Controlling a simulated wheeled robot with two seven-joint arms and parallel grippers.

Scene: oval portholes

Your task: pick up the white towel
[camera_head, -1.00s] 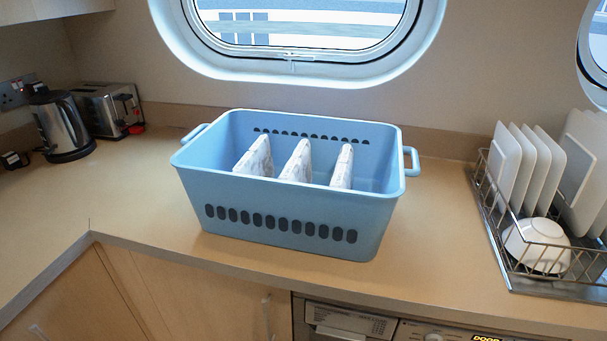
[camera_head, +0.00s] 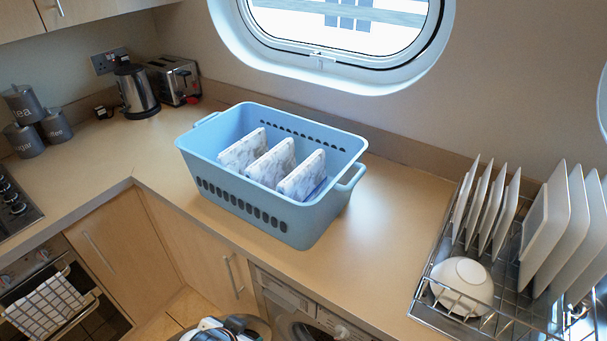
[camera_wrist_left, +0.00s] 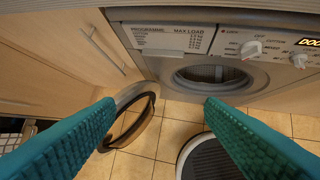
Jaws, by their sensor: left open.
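Three folded white towels with a faint grey pattern stand on edge in a row inside the blue basket (camera_head: 240,190): a left one (camera_head: 242,150), a middle one (camera_head: 271,163) and a right one (camera_head: 302,177). Their lower parts are hidden in the basket. A white cloth with dark checks (camera_head: 45,304) hangs on the oven handle at the lower left. My left gripper (camera_wrist_left: 160,105) is open and empty in the left wrist view. Its teal fingers are low, in front of the washing machine, away from the basket. My right gripper is not in view.
The basket stands on the wooden counter (camera_head: 375,235), which is clear to its right. A dish rack (camera_head: 440,318) with plates and a bowl (camera_head: 462,284) is at the right. A kettle (camera_head: 136,92) and toaster (camera_head: 174,82) stand back left. The washing machine (camera_wrist_left: 182,42) is below.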

